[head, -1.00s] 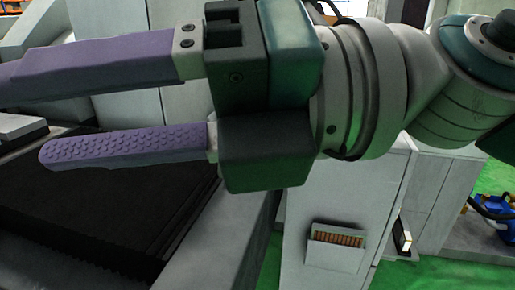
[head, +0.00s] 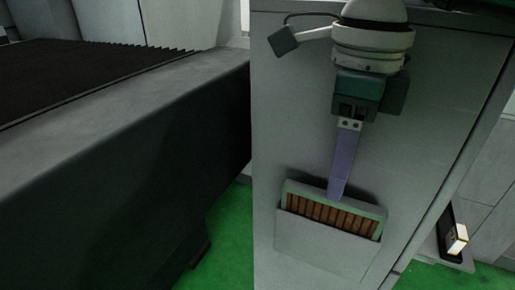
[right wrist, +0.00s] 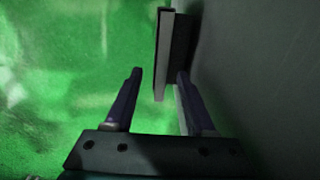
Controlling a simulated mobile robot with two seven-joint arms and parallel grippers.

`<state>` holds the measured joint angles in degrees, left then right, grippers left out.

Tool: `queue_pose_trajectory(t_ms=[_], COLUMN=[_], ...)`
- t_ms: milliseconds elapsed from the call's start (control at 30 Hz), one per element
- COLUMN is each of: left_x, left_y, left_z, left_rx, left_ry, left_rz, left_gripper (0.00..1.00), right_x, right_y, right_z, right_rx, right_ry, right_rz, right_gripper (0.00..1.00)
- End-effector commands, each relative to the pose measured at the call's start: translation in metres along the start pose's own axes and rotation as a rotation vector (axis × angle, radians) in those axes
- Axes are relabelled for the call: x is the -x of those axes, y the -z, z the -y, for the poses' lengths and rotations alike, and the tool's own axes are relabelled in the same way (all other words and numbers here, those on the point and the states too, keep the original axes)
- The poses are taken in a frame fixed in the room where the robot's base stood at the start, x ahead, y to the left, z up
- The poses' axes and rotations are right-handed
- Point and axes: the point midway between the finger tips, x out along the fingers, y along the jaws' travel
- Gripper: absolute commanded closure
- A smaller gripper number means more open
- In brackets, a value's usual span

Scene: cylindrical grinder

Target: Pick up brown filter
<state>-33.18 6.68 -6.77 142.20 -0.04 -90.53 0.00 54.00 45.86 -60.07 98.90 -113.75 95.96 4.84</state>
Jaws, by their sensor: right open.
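The brown filter (head: 326,212), slatted brown in a pale frame, sits upright in a grey pocket (head: 325,250) on a cabinet's side. Its lower part is hidden in the pocket. In the head view my right gripper (head: 336,195) points down, its fingers at the filter's top edge. The right wrist view shows the fingers (right wrist: 158,76) apart, with a pale-edged upright plate, seemingly the filter (right wrist: 163,60), between them and closer to the right-hand finger. The gripper is open; contact cannot be told. My left gripper is not in view.
The grey cabinet wall (head: 290,120) stands close beside the gripper. A large machine bed with a dark ribbed cover (head: 80,70) is at left. Green floor (head: 225,240) shows between them. A small lit box (head: 457,238) is at right.

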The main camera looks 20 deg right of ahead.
Motion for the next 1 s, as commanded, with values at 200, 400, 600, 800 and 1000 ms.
queue_pose_trajectory(t_ms=[200,400,600,800,1000], left_x=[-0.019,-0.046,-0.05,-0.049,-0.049], left_y=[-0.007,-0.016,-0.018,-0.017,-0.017], left_z=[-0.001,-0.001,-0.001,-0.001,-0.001], left_rx=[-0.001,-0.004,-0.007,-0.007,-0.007], left_ry=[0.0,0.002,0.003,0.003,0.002], left_rz=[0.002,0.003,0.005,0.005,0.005], left_gripper=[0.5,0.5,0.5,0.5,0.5], right_x=[-0.024,-0.058,-0.063,-0.062,-0.062], right_y=[-0.001,-0.002,-0.002,-0.002,-0.002], right_z=[0.0,0.002,0.002,0.001,0.001], right_rx=[0.0,-0.001,0.0,0.0,0.0], right_ry=[-0.002,-0.002,-0.002,-0.002,-0.002], right_rz=[0.001,0.002,0.003,0.003,0.003], right_gripper=[0.45,0.45,0.45,0.54,0.77])
